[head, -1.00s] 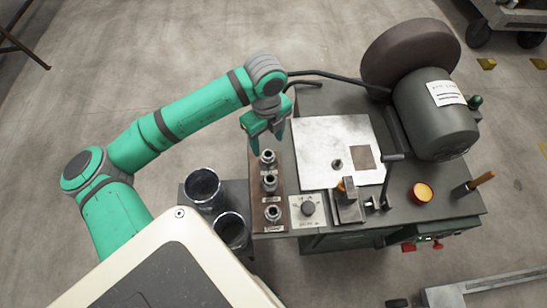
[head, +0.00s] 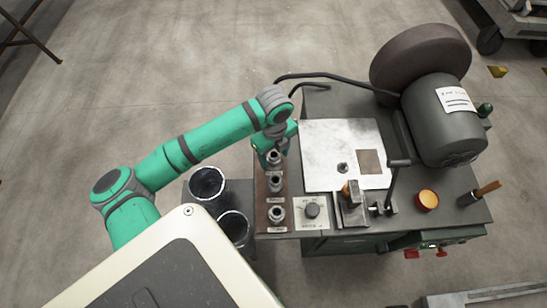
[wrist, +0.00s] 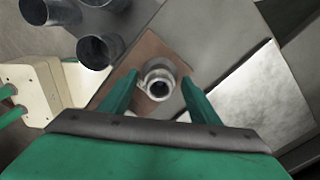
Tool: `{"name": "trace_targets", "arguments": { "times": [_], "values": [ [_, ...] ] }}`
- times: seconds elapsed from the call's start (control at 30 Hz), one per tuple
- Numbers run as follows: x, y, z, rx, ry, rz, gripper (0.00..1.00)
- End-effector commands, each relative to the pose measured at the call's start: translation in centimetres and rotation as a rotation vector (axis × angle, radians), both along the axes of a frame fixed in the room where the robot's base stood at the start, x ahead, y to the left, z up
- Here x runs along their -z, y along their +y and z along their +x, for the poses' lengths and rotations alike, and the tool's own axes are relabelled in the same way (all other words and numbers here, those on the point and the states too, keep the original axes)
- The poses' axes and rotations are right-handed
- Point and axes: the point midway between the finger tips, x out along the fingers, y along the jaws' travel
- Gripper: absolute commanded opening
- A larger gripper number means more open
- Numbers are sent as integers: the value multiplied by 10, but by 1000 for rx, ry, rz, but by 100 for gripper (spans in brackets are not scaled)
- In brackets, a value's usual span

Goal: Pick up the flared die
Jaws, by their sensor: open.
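Three metal ring-like dies stand in a row on a brown wooden rack: a far die (head: 274,157), a middle die (head: 275,184) and a near die (head: 277,213). Small labels lie beside them, too small to read, so I cannot tell which is the flared die. My gripper (head: 272,146) is at the far die. In the wrist view, my open gripper (wrist: 160,80) has one finger on each side of a round grey die (wrist: 159,79) with a dark central hole. The die stands on the brown rack (wrist: 140,52), with no clear finger contact visible.
Two dark metal cylinders (head: 207,183) stand left of the rack on a lower surface.

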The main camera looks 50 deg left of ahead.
Motion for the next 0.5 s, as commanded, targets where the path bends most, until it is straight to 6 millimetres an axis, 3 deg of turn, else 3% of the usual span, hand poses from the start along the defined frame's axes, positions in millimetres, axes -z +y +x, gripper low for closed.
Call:
{"name": "trace_targets", "arguments": {
  "times": [0.1,0.33,0.5],
  "values": [
    [0,0,0,0,0,0,54],
    [-1,0,0,0,0,0,0],
    [-1,0,0,0,-1,1,0]
  ]
}}
